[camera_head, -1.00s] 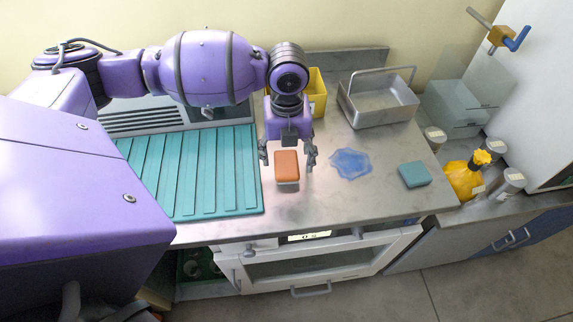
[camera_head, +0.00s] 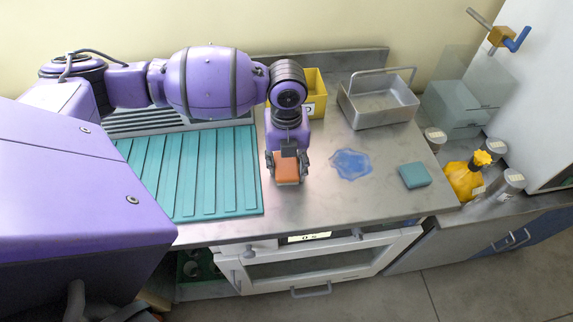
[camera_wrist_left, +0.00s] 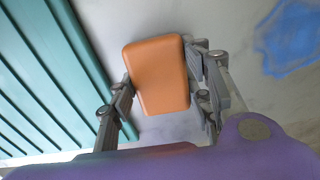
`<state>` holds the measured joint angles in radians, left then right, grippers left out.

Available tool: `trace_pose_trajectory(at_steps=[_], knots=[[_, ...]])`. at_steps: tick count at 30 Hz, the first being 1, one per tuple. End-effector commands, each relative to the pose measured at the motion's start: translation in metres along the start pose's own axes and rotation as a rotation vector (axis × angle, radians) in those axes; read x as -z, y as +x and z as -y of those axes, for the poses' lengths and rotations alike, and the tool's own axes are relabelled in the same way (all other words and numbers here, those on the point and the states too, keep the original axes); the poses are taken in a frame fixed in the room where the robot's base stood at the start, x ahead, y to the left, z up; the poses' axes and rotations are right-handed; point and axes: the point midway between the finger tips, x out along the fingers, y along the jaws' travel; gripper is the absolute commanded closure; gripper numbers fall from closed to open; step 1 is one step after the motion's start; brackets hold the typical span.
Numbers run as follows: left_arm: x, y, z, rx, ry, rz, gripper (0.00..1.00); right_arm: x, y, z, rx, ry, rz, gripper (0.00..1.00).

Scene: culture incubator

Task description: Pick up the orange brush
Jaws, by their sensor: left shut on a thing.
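The orange brush (camera_head: 287,172) is a small block with an orange top, on the steel counter just right of the teal ribbed mat. My left gripper (camera_head: 287,165) is over it, with one finger on each side, shut on it. In the left wrist view the orange brush (camera_wrist_left: 157,74) lies between the two grey fingers (camera_wrist_left: 162,98). Whether its underside touches the counter cannot be told. My right gripper is not in view.
A teal ribbed mat (camera_head: 190,175) lies left of the brush. A blue puddle (camera_head: 351,164) and a teal sponge-like block (camera_head: 414,175) lie to the right. A yellow bin (camera_head: 316,88) and a metal basket (camera_head: 378,106) stand behind. The counter's front strip is clear.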

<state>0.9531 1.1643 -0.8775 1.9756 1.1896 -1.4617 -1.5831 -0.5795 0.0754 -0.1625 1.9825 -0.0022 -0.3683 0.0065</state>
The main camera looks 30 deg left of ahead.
Motion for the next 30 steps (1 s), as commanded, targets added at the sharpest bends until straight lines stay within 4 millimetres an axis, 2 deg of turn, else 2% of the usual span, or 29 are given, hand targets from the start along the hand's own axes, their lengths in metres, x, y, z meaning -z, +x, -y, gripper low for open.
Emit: trace_pose_trajectory(at_steps=[7, 12, 17, 21, 24, 30], knots=[[-0.001, -0.011, 0.0, 0.0, 0.0, 0.002, 0.81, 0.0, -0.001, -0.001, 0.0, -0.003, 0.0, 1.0], [0.0, -0.035, 0.001, 0.003, 0.001, 0.002, 0.81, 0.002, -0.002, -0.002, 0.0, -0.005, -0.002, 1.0], [0.027, -0.065, 0.003, 0.004, 0.005, 0.003, 0.81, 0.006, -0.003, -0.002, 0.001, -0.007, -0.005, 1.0], [0.055, -0.098, 0.004, 0.005, 0.007, 0.004, 0.81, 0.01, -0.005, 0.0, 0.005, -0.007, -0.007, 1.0], [0.083, -0.106, 0.006, 0.003, 0.008, 0.001, 0.81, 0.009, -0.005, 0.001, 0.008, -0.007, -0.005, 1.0], [0.12, -0.122, 0.008, 0.002, 0.005, 0.0, 0.81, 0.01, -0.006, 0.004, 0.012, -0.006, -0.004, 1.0]])
